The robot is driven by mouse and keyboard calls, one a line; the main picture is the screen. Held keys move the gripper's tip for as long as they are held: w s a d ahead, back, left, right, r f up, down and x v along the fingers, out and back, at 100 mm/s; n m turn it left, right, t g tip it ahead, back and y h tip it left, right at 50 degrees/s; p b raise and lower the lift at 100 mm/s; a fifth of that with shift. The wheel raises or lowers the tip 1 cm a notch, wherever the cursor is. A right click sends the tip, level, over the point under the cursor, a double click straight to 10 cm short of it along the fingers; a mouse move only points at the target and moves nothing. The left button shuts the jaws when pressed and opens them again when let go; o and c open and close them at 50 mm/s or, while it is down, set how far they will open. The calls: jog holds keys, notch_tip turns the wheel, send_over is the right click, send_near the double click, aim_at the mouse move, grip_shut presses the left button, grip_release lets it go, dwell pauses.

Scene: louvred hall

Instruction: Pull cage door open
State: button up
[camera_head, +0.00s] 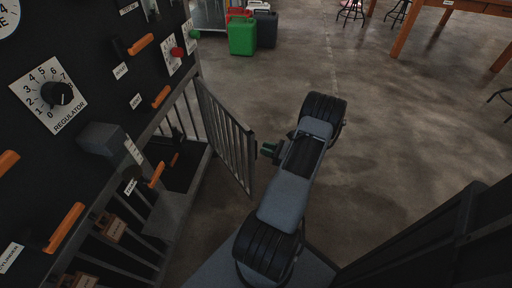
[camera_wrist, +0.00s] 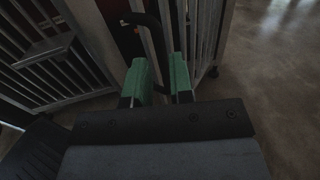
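The cage door (camera_head: 228,136) is a grey barred panel. It stands swung out from the cage front, leaving a gap beside the dark cage opening. My gripper (camera_head: 266,148), with green fingers, is at the door's free edge. In the wrist view, my gripper (camera_wrist: 160,80) has its two green fingers apart. A curved black handle (camera_wrist: 153,30) runs down in front of them and into the gap between them. Whether the fingers touch the handle is hard to see.
A black panel with a regulator dial (camera_head: 57,93) and orange levers (camera_head: 63,228) stands at the left above the cage. A green canister (camera_head: 242,37) and a wooden table (camera_head: 408,28) are farther back. The concrete floor right of my arm is mostly clear.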

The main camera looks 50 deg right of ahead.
jog(key=shift+b+x, duration=0.35)
jog(key=shift+x, duration=2)
grip_shut()
